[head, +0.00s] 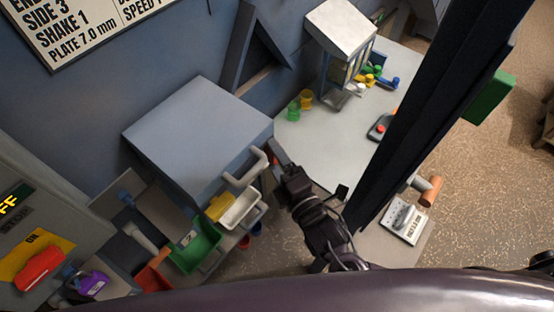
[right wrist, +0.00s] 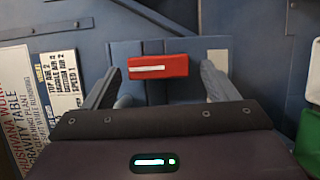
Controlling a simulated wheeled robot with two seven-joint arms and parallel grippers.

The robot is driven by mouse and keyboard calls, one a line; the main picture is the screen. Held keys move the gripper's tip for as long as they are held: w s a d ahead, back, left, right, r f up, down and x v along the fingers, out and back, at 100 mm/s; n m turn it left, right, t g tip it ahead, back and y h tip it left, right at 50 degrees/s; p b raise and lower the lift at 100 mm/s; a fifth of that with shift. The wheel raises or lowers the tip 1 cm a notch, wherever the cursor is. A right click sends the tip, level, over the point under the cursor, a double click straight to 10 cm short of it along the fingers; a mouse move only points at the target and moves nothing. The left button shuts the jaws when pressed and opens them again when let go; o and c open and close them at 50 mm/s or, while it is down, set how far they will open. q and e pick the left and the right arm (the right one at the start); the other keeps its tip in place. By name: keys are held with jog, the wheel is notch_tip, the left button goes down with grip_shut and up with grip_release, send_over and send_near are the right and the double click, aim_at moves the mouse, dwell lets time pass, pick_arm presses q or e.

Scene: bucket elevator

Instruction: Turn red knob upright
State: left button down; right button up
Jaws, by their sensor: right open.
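A red knob (right wrist: 158,65) with a white line sits on a blue-grey panel in the right wrist view. It is a bar lying level, with its white line level too. My right gripper (right wrist: 160,84) is open, with one finger to each side of the knob and a gap on both sides. In the head view the right gripper (head: 279,158) is at the right side of a grey box-shaped machine (head: 196,135), and it mostly hides the knob there. My left gripper is not in view.
A grey handle (head: 246,168) sticks out of the machine close by my right gripper. White (head: 240,208) and green (head: 194,247) bins hang below. Another red handle (head: 38,268) is on a yellow ON plate at left. A dark post (head: 430,110) stands at right.

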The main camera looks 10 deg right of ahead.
jog(key=shift+s+d+f, duration=0.1)
jog(key=shift+s, duration=0.15)
jog(key=b+v, duration=0.3)
jog(key=v, duration=0.4)
jog(key=shift+s, duration=0.15)
jog(key=shift+d, duration=0.1)
